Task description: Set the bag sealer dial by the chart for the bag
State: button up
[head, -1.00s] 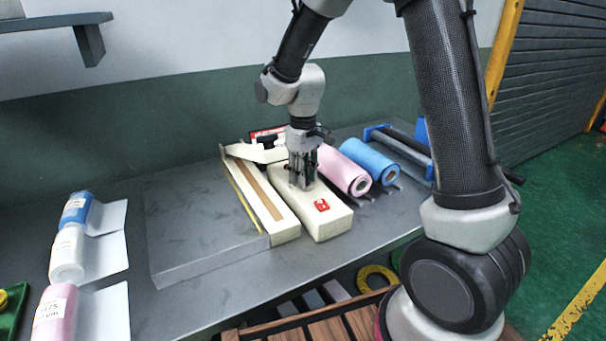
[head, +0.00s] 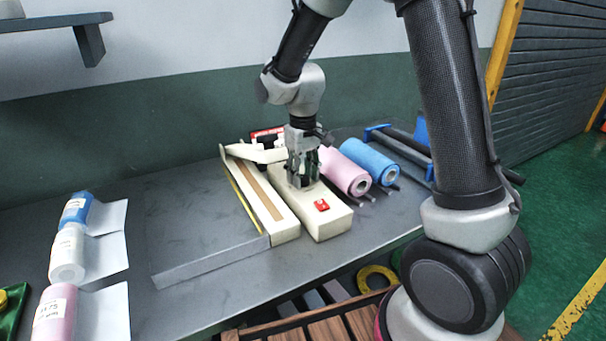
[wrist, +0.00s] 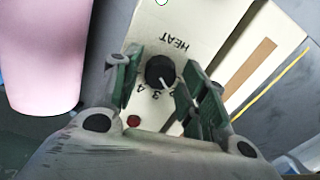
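The cream bag sealer (head: 328,222) lies on the bench with a red switch (head: 321,205) at its near end. In the wrist view its black dial (wrist: 160,72) sits below the word HEAT, with 2, 3 and 4 legible along its edge. The dial's white pointer slants down-right, near the 2. My gripper (head: 303,180) is low over the sealer. In the wrist view its green-padded fingers (wrist: 163,88) stand open on either side of the dial, with gaps showing. A red-edged card (head: 266,133) behind the sealer is partly hidden and unreadable.
Pink (head: 343,170) and blue (head: 368,160) rolls lie right of the sealer. Labelled blue (head: 76,209), white (head: 67,254) and pink (head: 54,312) rolls with sheets lie at left. A raised grey plate (head: 190,220) borders the sealer's left side.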

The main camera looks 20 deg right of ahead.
aim_at(303, 177)
jog(key=shift+r, duration=0.1)
notch_tip(303, 177, up, 12)
dwell(0.6)
